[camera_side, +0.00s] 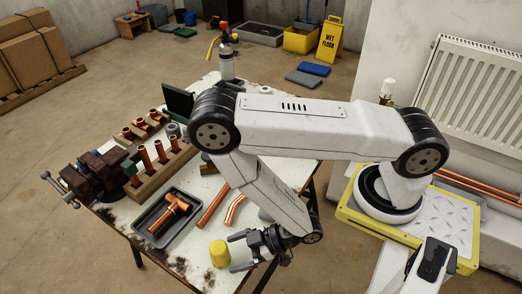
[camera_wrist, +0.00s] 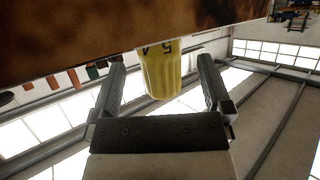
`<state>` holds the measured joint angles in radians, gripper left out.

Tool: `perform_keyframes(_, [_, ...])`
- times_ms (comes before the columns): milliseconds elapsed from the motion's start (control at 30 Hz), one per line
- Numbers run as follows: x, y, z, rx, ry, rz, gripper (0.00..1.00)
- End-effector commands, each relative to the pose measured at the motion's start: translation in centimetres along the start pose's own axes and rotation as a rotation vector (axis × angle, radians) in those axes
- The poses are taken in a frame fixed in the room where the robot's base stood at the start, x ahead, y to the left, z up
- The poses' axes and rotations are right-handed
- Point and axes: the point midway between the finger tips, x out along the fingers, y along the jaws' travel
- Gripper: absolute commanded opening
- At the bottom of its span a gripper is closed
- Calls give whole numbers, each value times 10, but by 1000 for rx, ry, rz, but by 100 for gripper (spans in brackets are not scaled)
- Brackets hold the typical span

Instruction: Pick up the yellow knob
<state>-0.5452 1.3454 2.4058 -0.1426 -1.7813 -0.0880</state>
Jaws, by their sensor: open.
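The yellow knob (camera_side: 219,253) stands near the front edge of the worn white table (camera_side: 200,180). My gripper (camera_side: 234,252) is low at the right of the knob, its fingers pointing left toward it. In the wrist view, the knob (camera_wrist: 161,72) shows dark number marks and sits between the two spread fingers (camera_wrist: 162,85), near their tips. The fingers are open, with a gap visible on each side of the knob. The wrist view appears upside down, with the table surface across the top.
A black tray (camera_side: 150,238) with copper fittings lies left of the knob. Copper pipes (camera_side: 213,207) lie behind it. Wooden racks with copper pieces (camera_side: 160,172) and a rusty vise (camera_side: 100,175) stand farther left. A gas torch (camera_side: 226,62) stands at the back.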

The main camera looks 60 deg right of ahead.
Motion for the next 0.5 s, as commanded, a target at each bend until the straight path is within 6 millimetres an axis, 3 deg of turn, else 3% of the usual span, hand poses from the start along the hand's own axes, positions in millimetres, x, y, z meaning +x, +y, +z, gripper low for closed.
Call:
perform_keyframes(300, [35,1,0,-1,2,-1,100])
perform_keyframes(500, [41,1,0,0,1,0,100])
